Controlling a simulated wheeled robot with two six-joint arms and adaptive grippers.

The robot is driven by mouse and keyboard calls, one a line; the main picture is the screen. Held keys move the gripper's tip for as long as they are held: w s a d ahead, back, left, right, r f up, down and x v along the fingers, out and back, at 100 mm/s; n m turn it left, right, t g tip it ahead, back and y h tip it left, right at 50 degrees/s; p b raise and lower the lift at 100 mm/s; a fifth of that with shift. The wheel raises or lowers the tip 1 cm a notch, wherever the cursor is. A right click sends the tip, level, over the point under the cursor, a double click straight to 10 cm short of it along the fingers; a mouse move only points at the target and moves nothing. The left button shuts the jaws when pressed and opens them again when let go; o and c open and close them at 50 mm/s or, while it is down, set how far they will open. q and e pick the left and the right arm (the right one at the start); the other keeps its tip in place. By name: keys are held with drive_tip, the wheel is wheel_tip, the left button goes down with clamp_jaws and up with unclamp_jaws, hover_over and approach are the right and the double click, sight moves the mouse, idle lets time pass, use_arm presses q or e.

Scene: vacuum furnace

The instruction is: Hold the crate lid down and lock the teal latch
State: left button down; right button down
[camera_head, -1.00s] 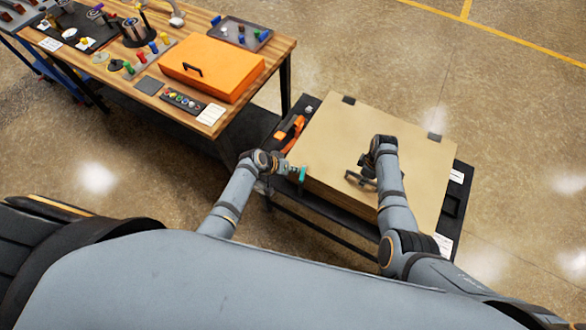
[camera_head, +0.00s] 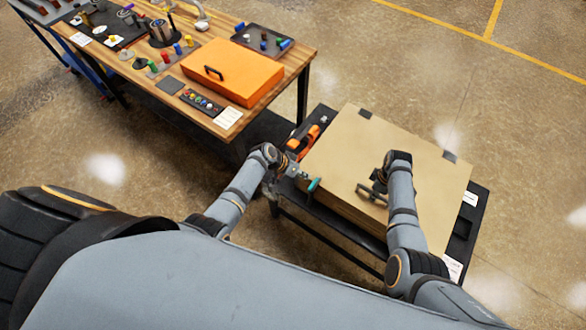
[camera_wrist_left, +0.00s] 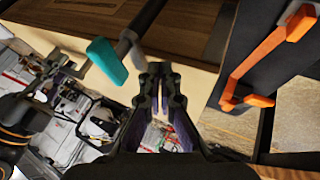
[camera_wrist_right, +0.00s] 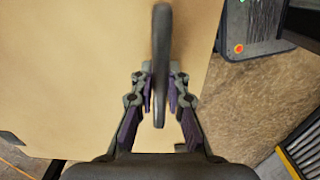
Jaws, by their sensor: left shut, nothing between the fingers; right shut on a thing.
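The crate (camera_head: 345,213) has a flat tan lid (camera_head: 345,150) that lies on it, with a dark handle (camera_head: 370,193) on top. My right gripper (camera_head: 376,182) is shut on this handle, which shows as a dark bar in the right wrist view (camera_wrist_right: 161,40). The teal latch (camera_head: 313,185) is at the crate's left front side. It shows in the left wrist view (camera_wrist_left: 107,62) as a teal grip on a grey rod. My left gripper (camera_head: 290,172) is shut and empty beside the latch. In the left wrist view its fingertips (camera_wrist_left: 160,72) are just right of the teal grip, apart from it.
The crate stands on a dark cart with an orange-handled tool (camera_head: 303,140) left of it. A wooden bench (camera_head: 295,62) at the upper left holds an orange case (camera_head: 235,72), trays and small parts. The floor right of the cart is clear.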

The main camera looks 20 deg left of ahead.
drive_tip(key=shift+w+d+r, duration=0.25)
drive_tip(key=shift+w, duration=0.2)
use_arm(q)
drive_tip(key=w+a+v, duration=0.1)
drive_tip(key=v, duration=1)
drive_tip(key=shift+a+f, duration=0.25)
drive_tip(key=shift+f, duration=0.1)
use_arm(e)
drive_tip(key=c, duration=1.7)
unclamp_jaws()
drive_tip(key=o, duration=0.3)
drive_tip(key=shift+w+f, duration=0.1)
drive_tip(key=shift+f, duration=0.05)
drive_tip(key=shift+o, duration=0.6)
drive_tip(key=shift+w+f, duration=0.1)
drive_tip(key=shift+f, duration=0.15)
use_arm(q)
drive_tip(key=shift+w+d+f, duration=0.15)
drive_tip(key=shift+w+f, duration=0.05)
drive_tip(key=shift+w, duration=0.2)
drive_tip(key=shift+s+r, duration=0.1)
drive_tip(key=shift+s, duration=0.1)
use_arm(e)
drive_tip(key=shift+s+a, duration=0.1)
drive_tip(key=shift+s, duration=0.15)
drive_tip(key=shift+r, duration=0.15)
